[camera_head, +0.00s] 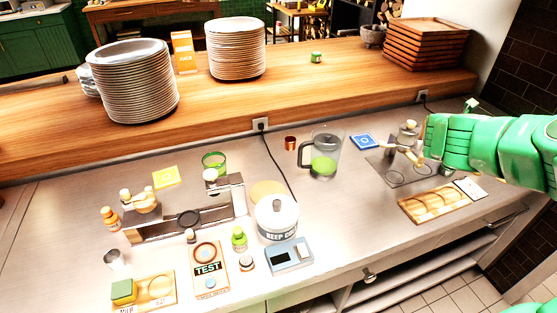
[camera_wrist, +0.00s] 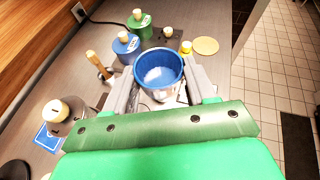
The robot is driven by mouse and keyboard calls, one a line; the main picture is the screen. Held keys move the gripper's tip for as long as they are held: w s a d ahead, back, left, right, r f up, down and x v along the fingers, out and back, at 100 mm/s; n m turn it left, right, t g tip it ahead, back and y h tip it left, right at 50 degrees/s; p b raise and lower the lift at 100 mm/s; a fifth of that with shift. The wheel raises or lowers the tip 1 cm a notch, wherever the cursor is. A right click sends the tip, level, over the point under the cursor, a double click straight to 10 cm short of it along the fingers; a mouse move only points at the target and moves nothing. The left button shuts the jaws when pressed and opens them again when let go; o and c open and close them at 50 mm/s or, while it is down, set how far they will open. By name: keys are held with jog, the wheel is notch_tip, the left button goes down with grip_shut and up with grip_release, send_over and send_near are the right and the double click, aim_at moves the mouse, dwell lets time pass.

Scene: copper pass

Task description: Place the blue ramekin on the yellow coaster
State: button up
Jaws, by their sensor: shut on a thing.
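The blue ramekin (camera_wrist: 158,70) is between the fingers of my gripper (camera_wrist: 160,84) in the wrist view. It looks upright, open side up, with a pale patch inside. The gripper is shut on it. In the head view my green gripper (camera_head: 438,138) is over the right end of the counter. The ramekin is not visible there, hidden by my arm. The yellow coaster (camera_head: 166,177) is a square on the left part of the counter, near the back, and looks bare. It is not in the wrist view.
A blue square coaster (camera_head: 363,141), a glass jug (camera_head: 325,150), a metal pot (camera_head: 408,137) and a wooden tray (camera_head: 440,203) are near my gripper. A white lidded pot (camera_head: 277,218) and a metal stand (camera_head: 188,217) fill mid-counter. Plate stacks (camera_head: 130,85) stand on the raised shelf.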

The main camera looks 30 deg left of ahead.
jog(key=w+a+r+m+h, duration=0.1)
jog(key=a, duration=0.4)
jog(key=w+a+r+m+g+h, duration=0.1)
jog(key=w+a+r, duration=0.1)
jog(key=a, duration=0.3)
jog(key=w+a+r+m+g, duration=0.1)
jog(key=w+a, duration=0.1)
jog(key=a, duration=0.3)
jog(key=shift+w+a+r+h, duration=0.2)
jog(key=shift+a+r+h, duration=0.05)
jog(key=shift+r+h, duration=0.15)
jog(key=s+a+r, duration=0.1)
jog(key=s+a, duration=0.2)
jog(key=a, duration=1)
jog(key=s+a, duration=0.4)
jog(key=a, duration=0.9)
jog(key=n+t+y, duration=0.3)
jog(key=n+y, duration=0.2)
send_over(171, 178)
notch_tip(171, 178, down, 12)
jog(key=shift+a+f, duration=0.1)
jog(key=shift+f, duration=4.6)
jog(key=shift+f, duration=0.15)
